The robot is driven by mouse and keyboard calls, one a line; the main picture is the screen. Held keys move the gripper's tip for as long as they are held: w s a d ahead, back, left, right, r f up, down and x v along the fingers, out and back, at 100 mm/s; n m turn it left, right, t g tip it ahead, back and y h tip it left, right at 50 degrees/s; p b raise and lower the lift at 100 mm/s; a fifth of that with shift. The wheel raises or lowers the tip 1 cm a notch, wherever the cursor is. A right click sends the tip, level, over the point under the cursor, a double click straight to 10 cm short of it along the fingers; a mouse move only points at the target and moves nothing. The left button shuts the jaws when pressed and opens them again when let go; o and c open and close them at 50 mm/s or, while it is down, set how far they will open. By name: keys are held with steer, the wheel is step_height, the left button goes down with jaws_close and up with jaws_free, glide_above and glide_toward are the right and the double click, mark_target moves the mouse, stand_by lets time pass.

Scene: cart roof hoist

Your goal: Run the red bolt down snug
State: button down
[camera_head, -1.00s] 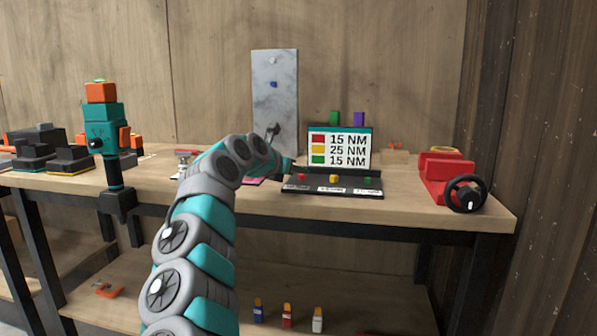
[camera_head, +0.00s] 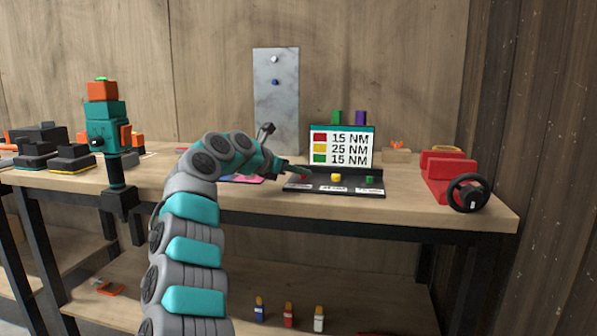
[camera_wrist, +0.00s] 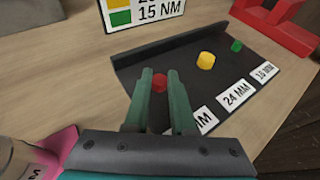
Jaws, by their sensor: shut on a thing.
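The red bolt (camera_wrist: 159,83) sits at the left end of a black tray (camera_head: 340,187), between the two green fingertips of my gripper (camera_wrist: 161,80). My gripper is shut on the bolt's head. In the head view my gripper (camera_head: 300,175) reaches in from the left and partly hides the bolt. The bolt's lower part is hidden, so I cannot tell how far down it sits. A torque sign (camera_head: 341,148) behind the tray shows red 15 NM, yellow 25 NM and green 15 NM.
A yellow bolt (camera_wrist: 205,60) and a green bolt (camera_wrist: 236,46) stand to the right on the tray. A red vise (camera_head: 447,176) with a black handwheel is at the bench's right. A teal and orange tool (camera_head: 104,130) stands at the left. A grey panel (camera_head: 276,105) stands behind.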

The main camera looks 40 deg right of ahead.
steer(key=shift+s+d+f, duration=0.15)
steer(key=shift+d+f, duration=0.05)
steer(key=shift+f, duration=0.2)
steer(key=c, duration=0.7)
jaws_free()
steer(key=shift+c, duration=0.2)
steer(key=shift+r, duration=0.1)
steer(key=shift+a, duration=0.15)
steer(key=v, duration=0.7)
steer(key=shift+a+r, duration=0.2)
steer(key=shift+a, duration=0.05)
